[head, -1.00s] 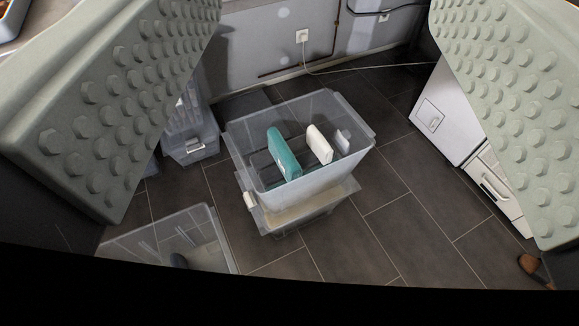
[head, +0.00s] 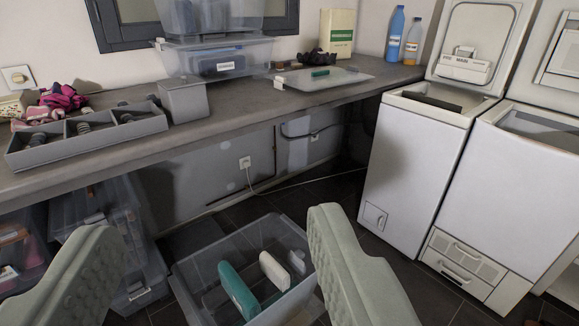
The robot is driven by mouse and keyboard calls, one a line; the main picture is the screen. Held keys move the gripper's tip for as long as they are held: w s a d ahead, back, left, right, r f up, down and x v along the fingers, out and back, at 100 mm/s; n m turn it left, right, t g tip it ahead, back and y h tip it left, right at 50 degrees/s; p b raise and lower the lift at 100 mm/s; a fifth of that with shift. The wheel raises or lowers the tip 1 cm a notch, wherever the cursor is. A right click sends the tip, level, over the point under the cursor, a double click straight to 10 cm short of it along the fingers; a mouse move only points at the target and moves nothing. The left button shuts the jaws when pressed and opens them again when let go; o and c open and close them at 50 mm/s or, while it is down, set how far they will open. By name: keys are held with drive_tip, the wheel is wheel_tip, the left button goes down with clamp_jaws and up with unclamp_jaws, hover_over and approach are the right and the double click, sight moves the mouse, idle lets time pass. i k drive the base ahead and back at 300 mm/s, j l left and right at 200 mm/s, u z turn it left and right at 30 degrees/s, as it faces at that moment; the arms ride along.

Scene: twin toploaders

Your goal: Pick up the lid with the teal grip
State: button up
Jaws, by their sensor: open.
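The lid (head: 345,77), a flat translucent sheet with a small teal grip (head: 320,73) on top, lies on the grey counter toward its right end. My gripper (head: 213,228) is open and empty, its two pale green padded fingers wide apart at the bottom of the view. It is well in front of and below the lid, above the floor in front of the counter. Nothing covers the lid's teal grip.
An open clear bin (head: 190,268) below holds a teal block (head: 238,290) and a white block (head: 274,270). On the counter (head: 235,107) stand stacked clear boxes (head: 220,58), a divided grey tray (head: 85,140), a carton (head: 337,33) and bottles (head: 397,35). Toploaders (head: 415,165) stand right.

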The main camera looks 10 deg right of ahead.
sight(314, 78)
drive_tip(key=i+l, duration=0.25)
drive_tip(key=i+l+u, duration=0.1)
drive_tip(key=l, duration=0.3)
drive_tip(key=i+l, duration=0.35)
drive_tip(key=i+l+u, duration=0.1)
drive_tip(key=l, duration=0.25)
drive_tip(key=i+l, duration=0.35)
drive_tip(key=i+l+u, duration=0.1)
drive_tip(key=l, duration=0.3)
drive_tip(key=i+l, duration=0.3)
drive_tip(key=i+l+u, duration=0.1)
drive_tip(key=l, duration=0.4)
drive_tip(key=i, duration=0.1)
